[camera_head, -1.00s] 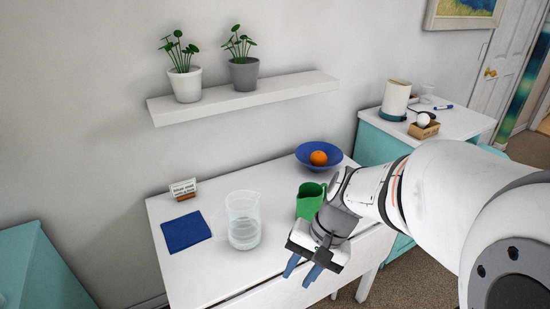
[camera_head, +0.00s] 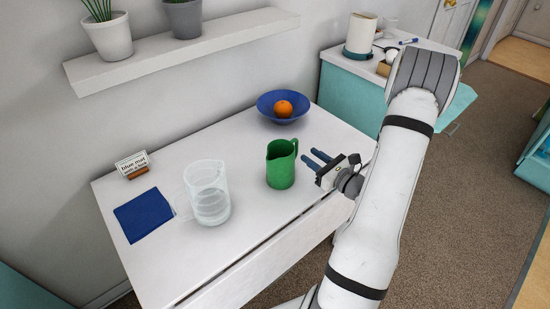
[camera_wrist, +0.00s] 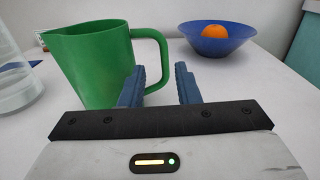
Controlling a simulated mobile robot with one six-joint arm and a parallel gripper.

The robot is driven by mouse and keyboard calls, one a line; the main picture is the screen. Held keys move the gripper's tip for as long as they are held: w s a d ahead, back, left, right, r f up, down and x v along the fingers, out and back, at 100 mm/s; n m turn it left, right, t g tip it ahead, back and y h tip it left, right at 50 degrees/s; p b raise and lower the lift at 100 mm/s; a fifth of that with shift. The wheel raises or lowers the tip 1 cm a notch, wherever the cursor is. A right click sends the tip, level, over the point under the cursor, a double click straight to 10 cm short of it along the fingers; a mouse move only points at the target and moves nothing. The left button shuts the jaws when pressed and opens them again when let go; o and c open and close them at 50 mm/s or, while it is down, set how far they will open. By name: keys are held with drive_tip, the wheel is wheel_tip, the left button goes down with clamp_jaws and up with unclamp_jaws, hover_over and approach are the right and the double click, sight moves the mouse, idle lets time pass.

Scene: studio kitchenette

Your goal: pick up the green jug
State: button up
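The green jug (camera_head: 280,167) stands upright on the white table, with its handle (camera_head: 295,148) on the right side in the head view. My gripper (camera_head: 312,156) is open and low over the table, just right of the jug, its blue fingers pointing toward it. In the wrist view the jug (camera_wrist: 92,65) is ahead and to the left, its spout to the left. Its handle (camera_wrist: 164,50) is ahead of the gap between my open fingers (camera_wrist: 160,82), and the left finger covers part of its lower end. Nothing is held.
A clear jug (camera_head: 208,193) stands left of the green one on the table (camera_head: 245,230). A blue mat (camera_head: 143,215) and a small sign (camera_head: 132,164) are further left. A blue bowl (camera_head: 268,106) with an orange (camera_head: 284,108) is behind. A shelf (camera_head: 190,50) hangs above.

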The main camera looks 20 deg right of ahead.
sight(297, 146)
drive_tip(key=shift+w+f, duration=0.1)
drive_tip(key=shift+w, duration=0.3)
drive_tip(key=x, duration=0.4)
drive_tip(key=p+x, duration=0.1)
drive_tip(key=x, duration=0.2)
drive_tip(key=shift+w+d+f, duration=0.1)
drive_tip(key=shift+d+f, duration=0.05)
drive_tip(key=shift+f, duration=0.15)
clamp_jaws()
